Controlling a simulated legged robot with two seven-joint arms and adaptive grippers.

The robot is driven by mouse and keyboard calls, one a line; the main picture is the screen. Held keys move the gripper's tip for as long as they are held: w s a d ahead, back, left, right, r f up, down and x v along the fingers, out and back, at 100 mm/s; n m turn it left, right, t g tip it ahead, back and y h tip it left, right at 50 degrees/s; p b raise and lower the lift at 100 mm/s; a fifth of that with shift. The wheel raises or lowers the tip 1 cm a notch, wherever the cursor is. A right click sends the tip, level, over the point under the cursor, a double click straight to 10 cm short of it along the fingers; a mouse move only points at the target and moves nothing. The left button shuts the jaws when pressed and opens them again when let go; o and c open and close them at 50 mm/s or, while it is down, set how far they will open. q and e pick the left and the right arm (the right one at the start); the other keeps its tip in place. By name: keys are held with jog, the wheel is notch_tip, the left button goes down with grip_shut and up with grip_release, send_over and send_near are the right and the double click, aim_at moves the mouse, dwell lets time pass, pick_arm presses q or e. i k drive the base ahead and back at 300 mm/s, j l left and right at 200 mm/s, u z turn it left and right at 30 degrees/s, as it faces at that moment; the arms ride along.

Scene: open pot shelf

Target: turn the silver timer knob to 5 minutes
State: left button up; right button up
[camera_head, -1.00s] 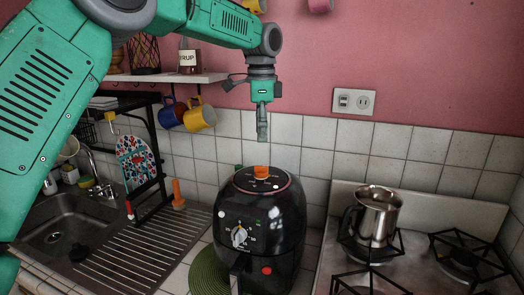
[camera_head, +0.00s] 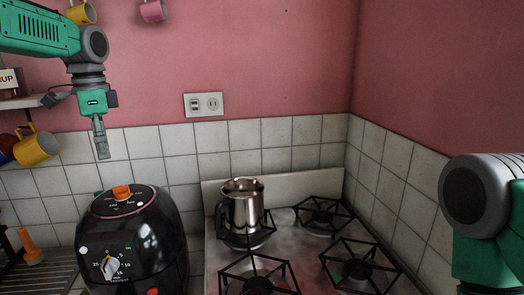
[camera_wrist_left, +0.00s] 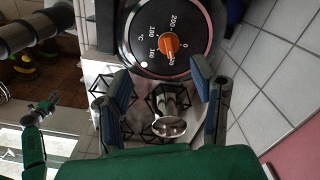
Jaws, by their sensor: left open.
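The silver timer knob (camera_head: 110,267) is on the front of a black air fryer (camera_head: 146,235), at the lower left of the head view. An orange knob (camera_head: 121,192) sits on the fryer's top; it also shows in the left wrist view (camera_wrist_left: 170,45). My left gripper (camera_head: 102,150) hangs pointing down above and behind the fryer, apart from it. In the left wrist view its two fingers (camera_wrist_left: 162,88) are spread with nothing between them. The silver knob is hidden in the wrist view.
A steel pot (camera_head: 242,208) stands on the stove (camera_head: 305,255) right of the fryer. Yellow mugs (camera_head: 36,148) and a pink mug (camera_head: 153,11) hang at the left and top. A wall outlet (camera_head: 203,104) is above the tiles. The air above the stove is clear.

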aim_at(110, 264)
jog(key=k+j, duration=1.1)
